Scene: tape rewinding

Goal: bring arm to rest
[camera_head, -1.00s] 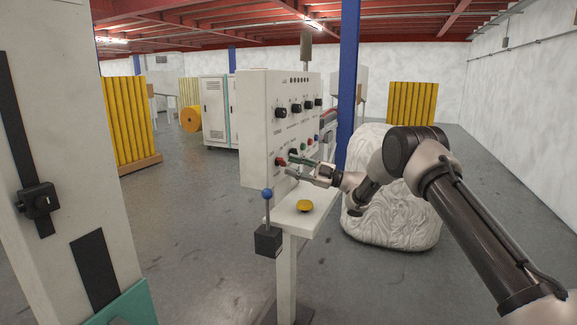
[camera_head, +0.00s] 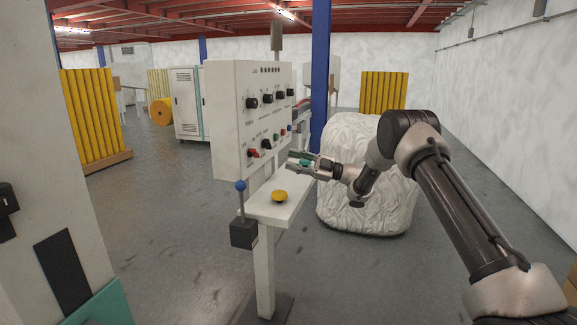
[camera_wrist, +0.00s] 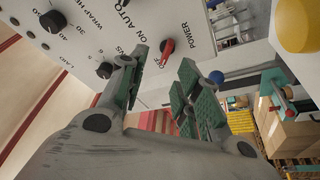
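My gripper (camera_head: 297,163) is in front of the lower part of a white control panel (camera_head: 228,125), above its small shelf. In the wrist view my gripper (camera_wrist: 163,80) has its two green-padded fingers apart with nothing between them. A red power switch (camera_wrist: 167,47) shows just beyond the fingers and apart from them. My arm reaches in from the right in the head view, bent at the elbow.
A yellow button (camera_head: 279,196) sits on the white shelf (camera_head: 262,212). A blue-knobbed lever (camera_head: 241,187) stands at its front left. A white wrapped bale (camera_head: 365,205) is behind my arm. Yellow stacked tubes (camera_head: 95,115) stand at left. Grey floor is open around the post.

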